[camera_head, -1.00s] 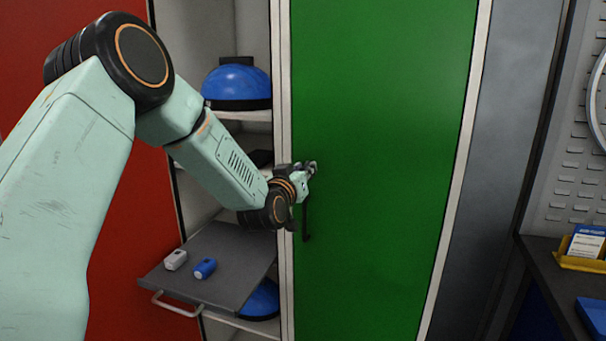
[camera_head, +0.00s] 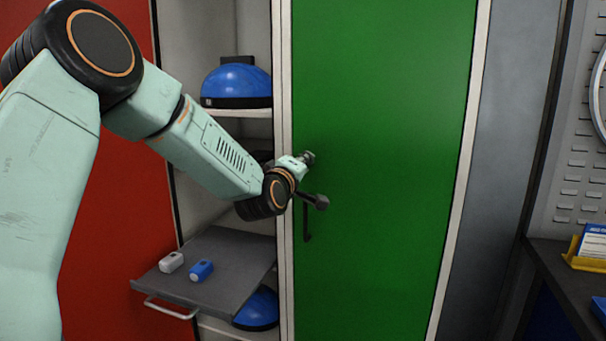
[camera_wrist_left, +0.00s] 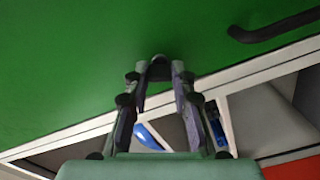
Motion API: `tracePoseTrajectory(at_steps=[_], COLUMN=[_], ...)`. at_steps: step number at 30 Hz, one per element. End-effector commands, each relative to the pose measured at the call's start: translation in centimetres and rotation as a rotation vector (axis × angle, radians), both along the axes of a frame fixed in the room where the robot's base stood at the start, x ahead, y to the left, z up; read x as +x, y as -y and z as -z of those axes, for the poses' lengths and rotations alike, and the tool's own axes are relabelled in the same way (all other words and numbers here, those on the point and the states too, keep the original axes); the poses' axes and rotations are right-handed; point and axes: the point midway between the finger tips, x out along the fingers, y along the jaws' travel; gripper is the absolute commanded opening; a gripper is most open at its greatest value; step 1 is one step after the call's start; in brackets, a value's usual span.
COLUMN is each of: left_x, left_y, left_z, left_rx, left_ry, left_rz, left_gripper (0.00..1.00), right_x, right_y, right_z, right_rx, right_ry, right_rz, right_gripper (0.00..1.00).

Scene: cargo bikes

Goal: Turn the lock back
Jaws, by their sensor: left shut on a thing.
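A green cabinet door (camera_head: 380,120) stands shut ahead of me. My left gripper (camera_head: 307,157) is at the left edge of this door, above the black door handle (camera_head: 306,225). In the left wrist view, the fingers of my left gripper (camera_wrist_left: 158,75) are closed around a small dark lock knob (camera_wrist_left: 158,59) on the green door. The fingers hide most of the knob, so its turn angle cannot be read. The handle also shows in the left wrist view (camera_wrist_left: 275,27). My right gripper is not in view.
Left of the door is an open shelf bay with a blue dome (camera_head: 236,86). A grey pull-out tray (camera_head: 225,262) juts out below my arm, holding a white item (camera_head: 171,262) and a blue item (camera_head: 201,270). A dark workbench (camera_head: 565,275) stands at right.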

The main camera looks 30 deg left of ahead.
Motion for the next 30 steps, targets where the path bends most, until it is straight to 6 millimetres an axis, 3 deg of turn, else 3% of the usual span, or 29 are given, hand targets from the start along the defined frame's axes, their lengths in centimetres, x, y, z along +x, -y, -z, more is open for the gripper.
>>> tracePoseTrajectory(at_steps=[15,30], left_x=[0.0,0.0], left_y=[0.1,0.1], left_z=[0.2,0.0], left_rx=[-0.350,-0.435], left_ry=[0.082,0.104], left_rz=[0.003,0.003], left_gripper=[0.00,0.00], right_x=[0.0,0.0], right_y=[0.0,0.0], right_z=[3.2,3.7], right_rx=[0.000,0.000], right_ry=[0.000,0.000], right_rz=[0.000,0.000], right_gripper=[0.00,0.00])
